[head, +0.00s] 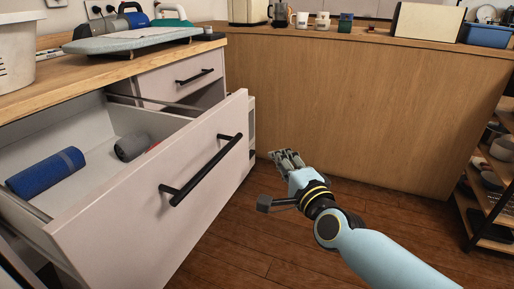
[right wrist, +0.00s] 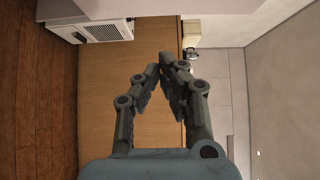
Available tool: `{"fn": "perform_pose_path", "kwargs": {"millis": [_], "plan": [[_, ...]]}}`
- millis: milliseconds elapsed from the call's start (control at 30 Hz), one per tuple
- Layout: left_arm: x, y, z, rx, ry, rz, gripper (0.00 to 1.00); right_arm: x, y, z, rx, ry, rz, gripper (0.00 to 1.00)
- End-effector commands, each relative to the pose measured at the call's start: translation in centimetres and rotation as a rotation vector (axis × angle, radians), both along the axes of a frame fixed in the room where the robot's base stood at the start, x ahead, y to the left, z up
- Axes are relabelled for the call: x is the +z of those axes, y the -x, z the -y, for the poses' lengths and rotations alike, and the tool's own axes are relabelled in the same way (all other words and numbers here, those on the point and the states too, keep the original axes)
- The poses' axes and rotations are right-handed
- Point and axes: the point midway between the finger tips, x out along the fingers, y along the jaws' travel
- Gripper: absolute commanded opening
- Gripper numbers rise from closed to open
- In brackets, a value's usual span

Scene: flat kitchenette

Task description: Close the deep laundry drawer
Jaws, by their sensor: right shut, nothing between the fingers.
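The deep laundry drawer (head: 120,215) stands pulled well out from the cabinet in the head view. It has a pale front and a long black bar handle (head: 201,171). A rolled blue cloth (head: 45,174) and a rolled grey cloth (head: 131,146) lie inside it. My right gripper (head: 287,156) is to the right of the drawer front, apart from it, over the floor. Its fingers also show in the right wrist view (right wrist: 160,70), closed together with nothing between them. My left gripper is not in view.
A shallower drawer (head: 180,76) with a black handle sits above, behind the deep one. An ironing board (head: 130,39) and a basket (head: 16,58) are on the counter. A wooden-panelled counter (head: 340,105) stands behind, and shelves (head: 490,190) at right. The wooden floor between is clear.

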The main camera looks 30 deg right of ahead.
Motion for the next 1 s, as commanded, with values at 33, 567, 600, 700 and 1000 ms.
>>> {"fn": "perform_pose_path", "kwargs": {"millis": [33,567,600,700,1000], "plan": [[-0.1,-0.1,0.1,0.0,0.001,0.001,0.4,0.0,-1.2,0.2,-0.001,0.0,0.002,0.0],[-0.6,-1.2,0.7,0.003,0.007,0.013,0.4,-0.2,-6.9,-2.0,0.0,0.001,-0.002,0.0],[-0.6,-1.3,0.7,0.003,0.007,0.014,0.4,-0.1,-6.9,-2.0,0.0,0.001,-0.003,0.0],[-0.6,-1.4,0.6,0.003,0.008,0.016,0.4,-0.1,-6.9,-2.0,0.0,0.001,-0.002,0.0],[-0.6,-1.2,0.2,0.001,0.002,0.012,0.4,-0.1,-7.1,-2.2,0.0,0.0,-0.002,0.0]]}}
